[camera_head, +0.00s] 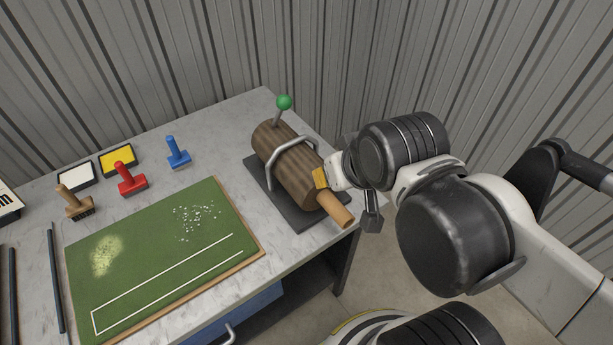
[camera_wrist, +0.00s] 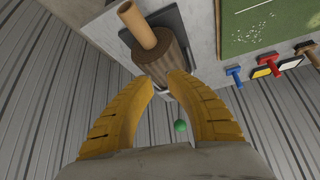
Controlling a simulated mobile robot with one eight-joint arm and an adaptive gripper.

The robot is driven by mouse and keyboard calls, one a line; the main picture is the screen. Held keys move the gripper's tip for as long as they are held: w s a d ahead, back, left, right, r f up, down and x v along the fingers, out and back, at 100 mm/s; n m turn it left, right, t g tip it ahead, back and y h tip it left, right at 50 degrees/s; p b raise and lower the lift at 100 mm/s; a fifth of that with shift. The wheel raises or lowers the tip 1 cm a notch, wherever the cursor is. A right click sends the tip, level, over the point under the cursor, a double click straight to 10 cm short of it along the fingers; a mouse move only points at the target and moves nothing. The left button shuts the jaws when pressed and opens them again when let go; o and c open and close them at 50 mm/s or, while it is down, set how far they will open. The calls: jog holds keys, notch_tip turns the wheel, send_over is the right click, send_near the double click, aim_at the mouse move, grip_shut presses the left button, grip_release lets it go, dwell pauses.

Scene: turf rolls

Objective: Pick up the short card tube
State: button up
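The short card tube (camera_head: 337,208) is a plain tan cylinder. It sticks out of the near lower end of a brown ribbed roll (camera_head: 286,164); how far it reaches inside is hidden. In the wrist view the tube (camera_wrist: 138,26) shows at the top, left of centre, with the roll (camera_wrist: 158,60) below it. My gripper (camera_wrist: 163,82) has its two yellow fingers spread apart with nothing held between them. In the head view one yellow finger of my gripper (camera_head: 320,178) shows close beside the roll's near end, just above the tube. I cannot tell whether it touches.
A grey metal hoop (camera_head: 272,172) arches over the roll on a dark base plate (camera_head: 262,194). A green-knobbed lever (camera_head: 284,102) stands behind it. A green mat (camera_head: 165,240) and several stamps lie left on the grey table (camera_head: 225,135). A corrugated wall is behind.

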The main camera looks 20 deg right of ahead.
aim_at(333, 200)
jog(key=o, duration=0.5)
jog(key=shift+d+f, duration=0.2)
jog(key=shift+d, duration=0.05)
jog(key=o, duration=0.3)
jog(key=d+f+n+g, duration=0.1)
jog(key=f, duration=0.1)
jog(key=d+f+n+p, duration=0.1)
jog(key=d+f+g+y+p, duration=0.1)
jog(key=d+f, duration=0.1)
jog(key=shift+w+f+n+g, duration=0.2)
jog(key=shift+f+n+g, duration=0.1)
jog(key=shift+n, duration=0.1)
jog(key=x, duration=0.1)
jog(key=b+x, duration=0.1)
jog(key=x, duration=0.1)
jog(key=b+x, duration=0.1)
jog(key=x, duration=0.1)
jog(key=shift+s+f, duration=0.15)
jog(key=shift+s, duration=0.1)
jog(key=shift+w+a+b+x, duration=0.1)
jog(key=shift+a+b+x, duration=0.05)
jog(key=shift+b+x, duration=0.7)
jog(key=shift+w+a+b+x, duration=0.15)
jog(key=shift+b+x, duration=0.45)
jog(key=shift+x, duration=0.6)
jog(key=shift+s+a+b+x, duration=0.1)
jog(key=shift+a+b+x, duration=0.1)
jog(key=shift+b+x, duration=0.65)
